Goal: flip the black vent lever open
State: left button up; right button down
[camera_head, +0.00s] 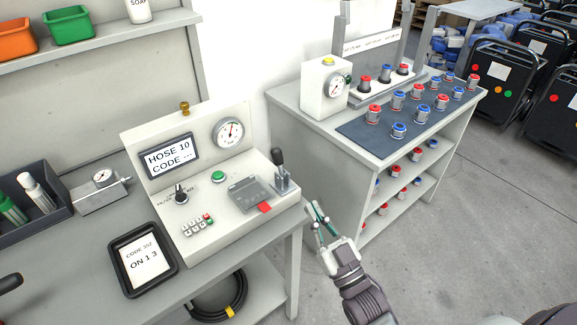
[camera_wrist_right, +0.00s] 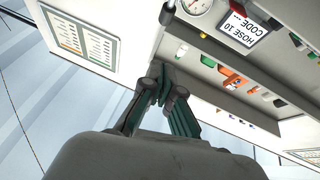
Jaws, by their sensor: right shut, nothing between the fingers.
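The black-knobbed lever (camera_head: 278,160) stands roughly upright on a metal bracket at the right end of the white test console (camera_head: 215,240). I take it to be the vent lever; its label cannot be read. A black knob at the edge of the right wrist view (camera_wrist_right: 167,13) appears to be the same lever. My right gripper (camera_head: 316,210) is to the right of the console and the lever, apart from both. Its fingers (camera_wrist_right: 160,88) are shut and empty. My left gripper is not in view.
The console carries a screen (camera_head: 169,157), a gauge (camera_head: 228,132), a green button (camera_head: 218,176) and a black rotary knob (camera_head: 181,194). A framed code card (camera_head: 146,262) lies left of it. A second bench (camera_head: 340,130) with red and blue fittings stands behind. Open floor lies right.

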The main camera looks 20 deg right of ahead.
jog(key=p, duration=0.3)
send_near(277, 152)
notch_tip(277, 152, up, 4)
jog(key=w, duration=0.2)
jog(key=shift+w+a+f, duration=0.2)
jog(key=shift+w+f, duration=0.05)
jog(key=shift+w, duration=0.3)
jog(key=shift+w+a+f, duration=0.15)
jog(key=shift+w+f, duration=0.1)
jog(key=shift+w, duration=0.3)
jog(key=shift+w+a+f, duration=0.1)
jog(key=shift+w+f, duration=0.2)
jog(key=shift+w, duration=0.25)
